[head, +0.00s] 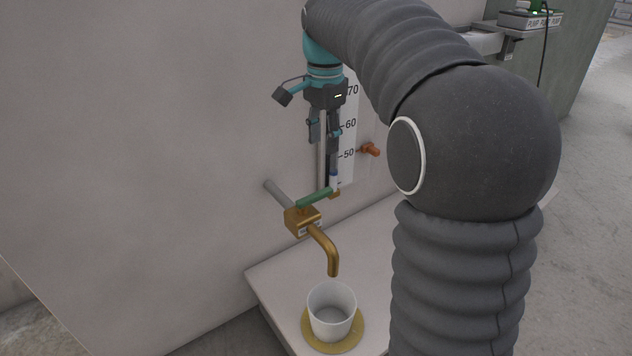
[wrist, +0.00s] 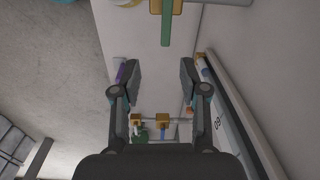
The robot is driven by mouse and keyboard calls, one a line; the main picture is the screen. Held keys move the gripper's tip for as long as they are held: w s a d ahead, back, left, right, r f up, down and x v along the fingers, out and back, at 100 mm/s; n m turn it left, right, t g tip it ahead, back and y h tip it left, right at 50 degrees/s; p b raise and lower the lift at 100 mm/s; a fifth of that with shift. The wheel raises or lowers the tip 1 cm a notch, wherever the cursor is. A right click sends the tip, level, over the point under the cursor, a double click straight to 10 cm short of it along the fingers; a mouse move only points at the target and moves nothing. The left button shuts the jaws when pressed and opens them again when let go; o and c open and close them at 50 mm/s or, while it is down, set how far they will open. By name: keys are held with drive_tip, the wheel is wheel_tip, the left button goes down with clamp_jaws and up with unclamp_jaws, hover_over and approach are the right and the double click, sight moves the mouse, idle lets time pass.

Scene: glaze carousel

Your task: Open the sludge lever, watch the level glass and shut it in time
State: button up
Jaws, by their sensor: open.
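The sludge lever is a green handle (head: 315,197) on a brass valve (head: 302,221), lying crosswise to the pipe. In the wrist view the green lever (wrist: 166,27) is at the top, beyond my fingertips. No stream shows below the brass spout (head: 331,255). My gripper (head: 324,145) points down above the lever, open and empty, apart from it. The level glass stands by the wall scale (head: 348,125), partly hidden by my gripper; a little blue shows near its foot. The glass also shows in the wrist view (wrist: 215,92); its level is hard to read.
A white cup (head: 332,312) stands on a yellow ring (head: 357,337) under the spout. An orange knob (head: 371,149) sticks out right of the scale. The wall is close behind my gripper. The pale ledge (head: 277,278) is clear left of the cup.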

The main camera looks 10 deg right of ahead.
sight(321, 191)
drive_tip(key=shift+m, duration=0.5)
drive_tip(key=f+b, duration=0.1)
drive_tip(key=f, duration=0.3)
drive_tip(key=w+f+b, duration=0.1)
drive_tip(key=f, duration=0.4)
drive_tip(key=f+b, duration=0.1)
drive_tip(key=f, duration=0.4)
drive_tip(key=shift+w+f, duration=0.1)
drive_tip(key=shift+w, duration=0.3)
clamp_jaws()
